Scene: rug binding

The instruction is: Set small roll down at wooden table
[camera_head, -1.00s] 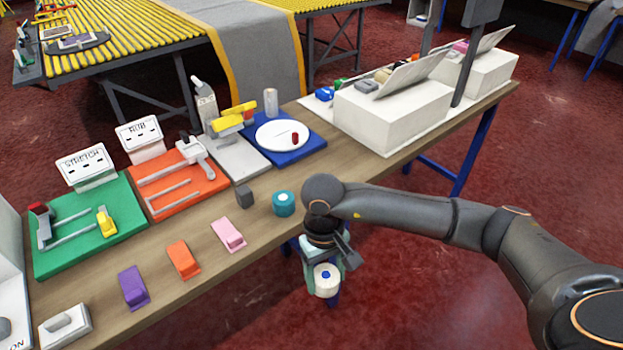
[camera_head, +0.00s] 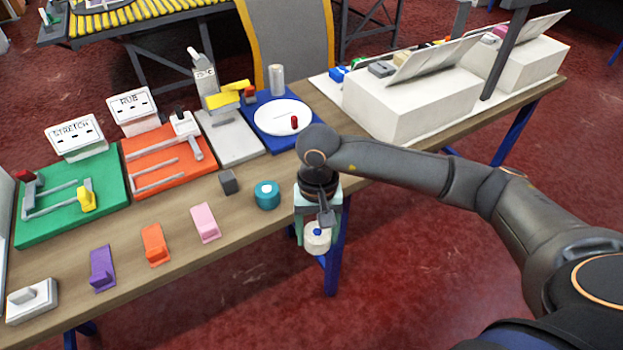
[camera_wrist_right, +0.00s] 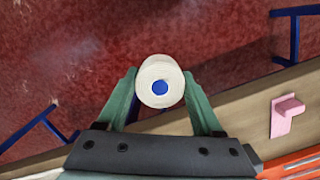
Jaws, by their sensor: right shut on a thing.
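The small roll is a white cylinder with a blue centre (camera_head: 317,238). It also shows in the right wrist view (camera_wrist_right: 158,80), between the green fingers. My right gripper (camera_head: 318,232) is shut on it and holds it past the front edge of the wooden table (camera_head: 215,245), with red floor behind it. In the wrist view, the right gripper (camera_wrist_right: 159,92) has a finger on each side of the roll, and the table edge lies below. My left gripper is not in view.
A teal roll (camera_head: 267,195) and a dark cube (camera_head: 228,182) stand on the table near the gripper. Pink (camera_head: 205,223), orange (camera_head: 156,244) and purple (camera_head: 103,268) blocks line the front. A blue board with a white plate (camera_head: 283,118) is behind. Bare wood lies between the blocks and teal roll.

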